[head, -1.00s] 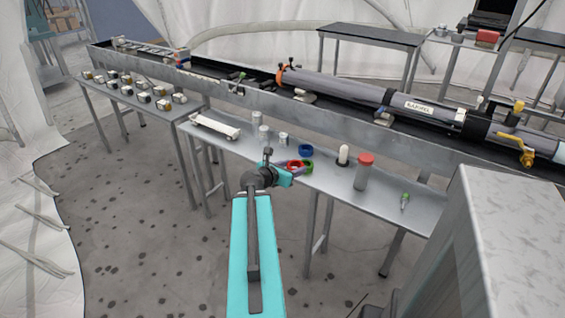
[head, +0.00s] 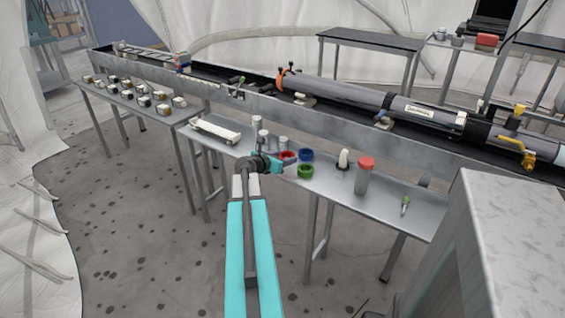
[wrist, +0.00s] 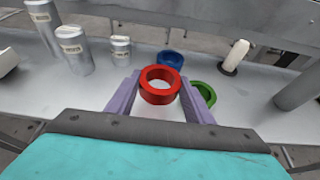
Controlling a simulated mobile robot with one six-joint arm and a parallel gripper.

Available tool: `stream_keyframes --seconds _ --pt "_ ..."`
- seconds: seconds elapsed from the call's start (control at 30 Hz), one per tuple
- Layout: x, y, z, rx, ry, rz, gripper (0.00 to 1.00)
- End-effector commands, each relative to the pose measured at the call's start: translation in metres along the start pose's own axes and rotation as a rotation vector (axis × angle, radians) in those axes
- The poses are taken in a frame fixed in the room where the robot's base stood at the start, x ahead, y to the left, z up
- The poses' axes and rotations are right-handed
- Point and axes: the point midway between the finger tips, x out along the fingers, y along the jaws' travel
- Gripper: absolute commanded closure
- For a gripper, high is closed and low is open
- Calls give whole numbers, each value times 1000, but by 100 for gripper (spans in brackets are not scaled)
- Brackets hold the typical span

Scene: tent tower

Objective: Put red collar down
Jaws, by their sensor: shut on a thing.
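The red collar (wrist: 160,86) is an upright-axis ring between the two purple fingers of my gripper (wrist: 161,93) in the wrist view. My gripper is shut on it. In the head view the red collar (head: 286,156) is partly hidden behind my gripper (head: 279,163). It is over the metal table, close to the blue collar (head: 306,155) and the green collar (head: 305,171). I cannot tell whether it touches the table top. In the wrist view the blue collar (wrist: 172,59) is just beyond it and the green collar (wrist: 204,94) is to its right, partly behind a finger.
Several silver cylinders (wrist: 75,48) stand to the left of the collars. A white-topped peg (head: 343,159) and a red-capped container (head: 364,176) stand to the right. A white tray (head: 215,129) lies at the table's left end. A long metal trough (head: 260,110) runs behind the table.

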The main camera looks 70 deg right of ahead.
Motion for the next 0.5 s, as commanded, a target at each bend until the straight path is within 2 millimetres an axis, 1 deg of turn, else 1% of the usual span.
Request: stream_keyframes --seconds 0.03,0.2,0.5 --pt "5 6 2 0 -1 0 76" --pt "10 13 3 0 -1 0 76" --pt "11 14 3 0 -1 0 76"
